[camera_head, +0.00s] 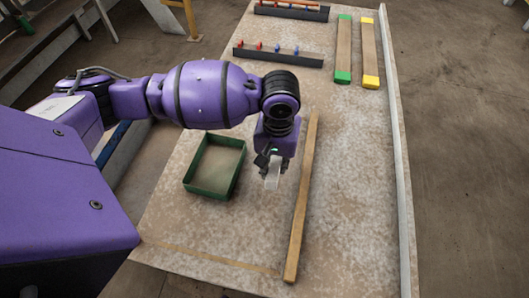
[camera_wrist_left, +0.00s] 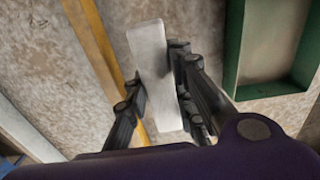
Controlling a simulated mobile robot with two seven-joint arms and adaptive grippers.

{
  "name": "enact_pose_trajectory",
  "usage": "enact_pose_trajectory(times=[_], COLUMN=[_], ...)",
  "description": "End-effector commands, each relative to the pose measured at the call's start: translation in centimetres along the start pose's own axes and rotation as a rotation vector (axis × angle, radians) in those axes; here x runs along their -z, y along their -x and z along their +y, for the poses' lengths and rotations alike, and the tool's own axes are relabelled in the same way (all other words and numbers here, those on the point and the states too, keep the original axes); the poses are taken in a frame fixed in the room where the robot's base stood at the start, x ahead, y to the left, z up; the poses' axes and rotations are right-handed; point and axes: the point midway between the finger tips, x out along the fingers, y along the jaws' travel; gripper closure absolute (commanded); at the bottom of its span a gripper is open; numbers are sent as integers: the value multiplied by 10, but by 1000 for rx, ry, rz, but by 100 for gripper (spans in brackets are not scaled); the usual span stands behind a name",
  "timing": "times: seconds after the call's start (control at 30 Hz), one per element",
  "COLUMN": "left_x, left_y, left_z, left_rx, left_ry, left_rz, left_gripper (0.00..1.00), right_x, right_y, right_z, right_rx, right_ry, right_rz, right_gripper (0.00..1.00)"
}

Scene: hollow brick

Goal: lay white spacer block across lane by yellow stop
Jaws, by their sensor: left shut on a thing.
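My left gripper (camera_head: 272,176) is shut on the white spacer block (camera_head: 272,181) above the table, between the green tray and the long wooden rail. In the left wrist view the white block (camera_wrist_left: 154,72) sits between the dark fingers (camera_wrist_left: 158,98), its long side running roughly up the picture. At the far right of the table lies a wooden strip (camera_head: 369,50) with yellow ends (camera_head: 371,82). Beside it lies a similar strip (camera_head: 343,50) with green ends. The yellow-ended strip is well away from my gripper. My right gripper is not in view.
A green-walled tray (camera_head: 187,184) stands left of my gripper. A long wooden rail (camera_head: 301,205) runs along the table just right of it. Two dark racks with red and blue pieces (camera_head: 278,55) stand at the back. The table right of the rail is clear up to a pale edge (camera_head: 397,150).

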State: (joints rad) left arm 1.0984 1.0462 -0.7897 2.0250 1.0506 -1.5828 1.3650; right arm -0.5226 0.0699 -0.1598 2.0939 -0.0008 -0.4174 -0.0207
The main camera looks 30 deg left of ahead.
Motion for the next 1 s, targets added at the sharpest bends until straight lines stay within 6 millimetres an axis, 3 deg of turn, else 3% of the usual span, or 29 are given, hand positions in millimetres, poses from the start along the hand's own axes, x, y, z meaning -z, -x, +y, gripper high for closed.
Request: enact_pose_trajectory(times=[0.33,0.53,0.93,0.97,1.0], left_x=[4,5,6,6,6], left_y=[-22,-52,-55,-55,-55], left_z=[24,23,23,23,23], left_rx=[-4,-2,-3,-3,-3], left_ry=[-4,-3,-2,-3,-3], left_rz=[8,8,11,12,11], left_gripper=[100,100,100,73,68], right_x=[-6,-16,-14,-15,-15], right_y=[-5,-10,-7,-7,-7], right_z=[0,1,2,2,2], right_rx=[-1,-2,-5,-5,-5], right_ry=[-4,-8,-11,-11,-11], right_rz=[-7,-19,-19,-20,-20], right_gripper=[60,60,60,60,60])
